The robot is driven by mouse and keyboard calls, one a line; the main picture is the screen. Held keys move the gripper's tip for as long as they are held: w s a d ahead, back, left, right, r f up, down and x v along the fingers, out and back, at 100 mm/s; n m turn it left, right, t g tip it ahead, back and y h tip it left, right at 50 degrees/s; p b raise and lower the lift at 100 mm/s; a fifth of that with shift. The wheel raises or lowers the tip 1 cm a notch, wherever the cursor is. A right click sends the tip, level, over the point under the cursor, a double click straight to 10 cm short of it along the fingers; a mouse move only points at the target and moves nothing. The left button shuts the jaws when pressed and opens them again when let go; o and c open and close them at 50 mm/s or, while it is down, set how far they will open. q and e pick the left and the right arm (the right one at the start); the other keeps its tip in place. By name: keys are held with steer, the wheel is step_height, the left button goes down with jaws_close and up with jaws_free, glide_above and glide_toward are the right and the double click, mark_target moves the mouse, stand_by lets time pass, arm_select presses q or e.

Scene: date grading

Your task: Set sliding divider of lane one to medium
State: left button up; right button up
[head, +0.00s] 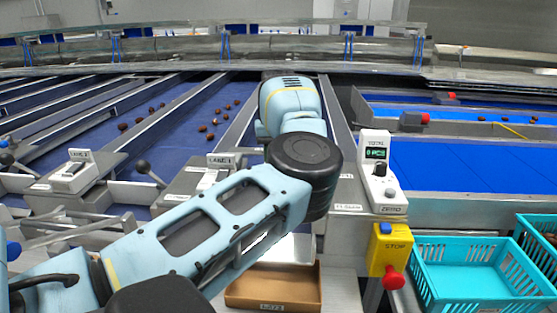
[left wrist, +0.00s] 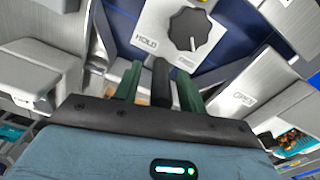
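In the head view, a lane control unit (head: 218,165) with a white plate and a blurred lane label stands left of my left arm; I cannot read its lane number surely. My arm hides the area right of it. My left gripper is hidden behind my arm in the head view. In the left wrist view, my left gripper (left wrist: 160,82) has two green fingers apart, with a dark upright bar (left wrist: 161,80) between them and narrow gaps on both sides. Just beyond it is a dark round knob (left wrist: 190,31) on a pale plate marked HOLD. My right gripper is not in view.
Blue belts (head: 205,120) carry dates between metal rails. Another lane unit (head: 72,174) and a black ball-ended lever (head: 143,167) are at left. A control box (head: 378,168), a yellow box with red stop button (head: 392,277) and a turquoise crate (head: 468,292) are right. A brown bin (head: 285,287) sits below my arm.

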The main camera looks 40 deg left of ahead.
arm_select(q)
steer(key=shift+r, duration=3.9)
steer(key=shift+d+f, duration=0.1)
steer(key=shift+f, duration=0.05)
